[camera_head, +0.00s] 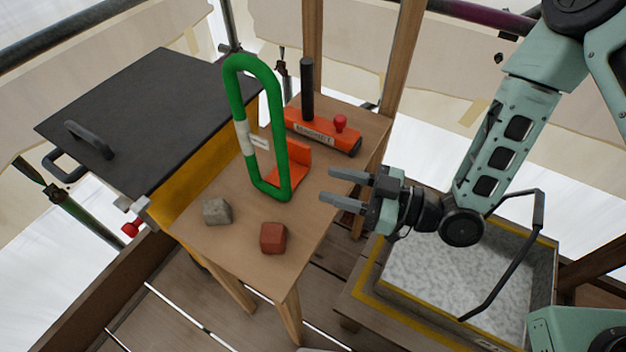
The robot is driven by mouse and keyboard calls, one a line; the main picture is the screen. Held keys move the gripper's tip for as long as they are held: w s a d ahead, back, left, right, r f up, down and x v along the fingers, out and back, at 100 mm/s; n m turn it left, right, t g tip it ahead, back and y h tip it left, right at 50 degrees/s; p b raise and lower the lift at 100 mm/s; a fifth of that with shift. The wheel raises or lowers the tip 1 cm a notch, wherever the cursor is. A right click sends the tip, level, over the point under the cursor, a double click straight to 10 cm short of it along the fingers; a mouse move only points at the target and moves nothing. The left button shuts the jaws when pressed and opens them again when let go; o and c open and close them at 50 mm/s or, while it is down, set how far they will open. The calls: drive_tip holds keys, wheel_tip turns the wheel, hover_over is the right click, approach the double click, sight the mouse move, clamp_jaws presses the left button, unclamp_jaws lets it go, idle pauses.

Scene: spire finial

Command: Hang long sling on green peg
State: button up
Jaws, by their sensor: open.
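A long green loop (279,131) with a white label, which looks like the long sling, stands upright on the wooden bench. Its lower end is beside an orange bracket (300,155); I cannot tell whether they touch. My gripper (337,188) is open and empty, to the right of the loop's lower end, with its two fingers pointing left toward it. A gap shows between the fingertips and the loop. I cannot make out a green peg in this view.
An orange magnet lifter (318,130) with a black post and red knob lies at the bench's back. A grey block (216,211) and a red-brown block (273,238) sit near the front. A black-lidded yellow box (150,110) stands left; a yellow-edged tray (376,272) sits lower right.

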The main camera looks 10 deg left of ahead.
drive_tip(key=shift+s+d, duration=0.15)
drive_tip(key=shift+d, duration=0.6)
drive_tip(key=s+d+r+m+g+h, duration=0.1)
drive_tip(key=s+d+r+m+h, duration=0.2)
drive_tip(key=d+r+h, duration=0.6)
drive_tip(key=d+m+h, duration=0.1)
drive_tip(key=m+h, duration=0.1)
drive_tip(key=h, duration=0.4)
drive_tip(key=shift+s+m+h, duration=0.2)
drive_tip(key=shift+m+h, duration=0.1)
drive_tip(key=shift+o, duration=0.7)
drive_tip(key=s+d+r+m+g+h, duration=0.1)
drive_tip(key=s+r, duration=0.3)
drive_tip(key=s, duration=0.4)
drive_tip(key=shift+s+d+r+m+g, duration=0.15)
drive_tip(key=shift+d+r+m+g, duration=0.1)
drive_tip(key=shift+d+m+g, duration=0.55)
